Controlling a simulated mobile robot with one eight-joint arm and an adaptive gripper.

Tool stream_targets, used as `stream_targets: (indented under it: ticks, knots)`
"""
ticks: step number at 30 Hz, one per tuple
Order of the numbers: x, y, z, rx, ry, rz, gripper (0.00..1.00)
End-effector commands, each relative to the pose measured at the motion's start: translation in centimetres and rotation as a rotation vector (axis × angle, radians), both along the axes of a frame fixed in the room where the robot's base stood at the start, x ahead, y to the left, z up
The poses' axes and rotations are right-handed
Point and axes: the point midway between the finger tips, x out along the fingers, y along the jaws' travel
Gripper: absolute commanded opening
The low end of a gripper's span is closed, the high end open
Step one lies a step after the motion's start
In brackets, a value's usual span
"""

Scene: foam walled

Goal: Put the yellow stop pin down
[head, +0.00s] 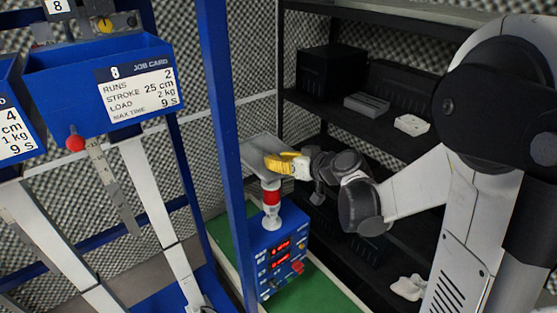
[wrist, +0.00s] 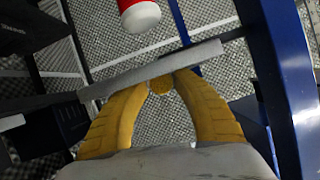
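My gripper (wrist: 161,80) has yellow fingers that curve in toward each other. A small round yellow piece, which looks like the yellow stop pin (wrist: 161,86), sits between the fingertips, seen end-on. The fingers look closed on it. In the head view my gripper (head: 285,163) is at the right edge of a grey flat tray (head: 259,147); the pin cannot be made out there. In the wrist view the tray's edge (wrist: 115,82) crosses at the fingertips. Whether the pin touches the tray is not clear.
A red and white post (head: 271,197) stands under the tray, above a blue control box (head: 280,260) with red displays. A blue upright (head: 222,130) is close left of the tray. Black shelves (head: 365,130) stand behind my arm. Blue job-card bins (head: 75,90), one with a yellow knob above it, are left.

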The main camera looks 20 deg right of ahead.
Motion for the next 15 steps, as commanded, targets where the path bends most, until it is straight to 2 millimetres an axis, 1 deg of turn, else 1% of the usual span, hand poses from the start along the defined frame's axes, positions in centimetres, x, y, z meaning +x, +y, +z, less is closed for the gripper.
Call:
stream_targets:
  ticks: [1,15]
  knots:
    - [0.00,-0.22,-0.17,-0.005,0.002,-0.003,0.41]
    - [0.00,-0.33,-0.25,-0.006,0.002,-0.005,0.41]
